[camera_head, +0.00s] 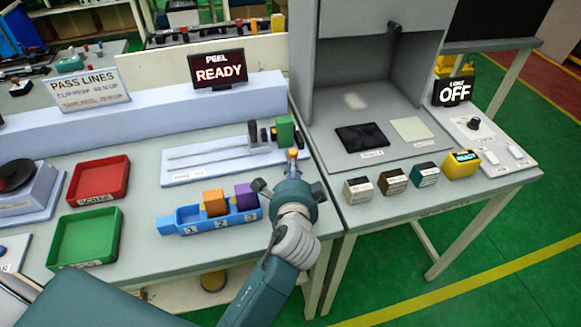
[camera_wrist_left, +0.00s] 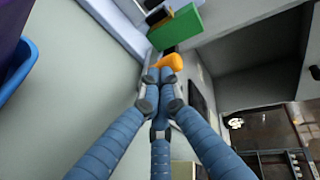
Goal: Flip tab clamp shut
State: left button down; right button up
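The clamp fixture is a white base (camera_head: 225,161) with a rail on the left table. At its right end stand a dark upright block (camera_head: 254,139) and a green block (camera_head: 284,131). A small orange tab (camera_head: 293,154) sticks out below the green block. In the left wrist view the tab (camera_wrist_left: 173,62) is a rounded orange piece near the green block (camera_wrist_left: 176,32). My left gripper (camera_wrist_left: 158,76) has its fingers drawn together, tips just short of the tab or touching it; I cannot tell which. Nothing shows between them. My right gripper is out of view.
A blue tray (camera_head: 191,228) holding orange (camera_head: 214,203) and purple (camera_head: 245,196) blocks stands left of my left gripper. Red (camera_head: 99,181) and green (camera_head: 85,239) bins are further left. A grey booth (camera_head: 369,100) stands on the right table, beside several small labelled blocks.

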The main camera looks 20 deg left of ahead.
aim_at(290, 158)
pick_arm(q)
jog(key=shift+d+r, duration=0.1)
jog(key=shift+s, duration=0.15)
jog(key=w, duration=0.1)
jog(key=w+a+p, duration=0.1)
jog(key=w+a, duration=0.1)
jog(key=shift+r, duration=0.25)
jog(key=shift+w+f, duration=0.1)
jog(key=shift+f, duration=0.05)
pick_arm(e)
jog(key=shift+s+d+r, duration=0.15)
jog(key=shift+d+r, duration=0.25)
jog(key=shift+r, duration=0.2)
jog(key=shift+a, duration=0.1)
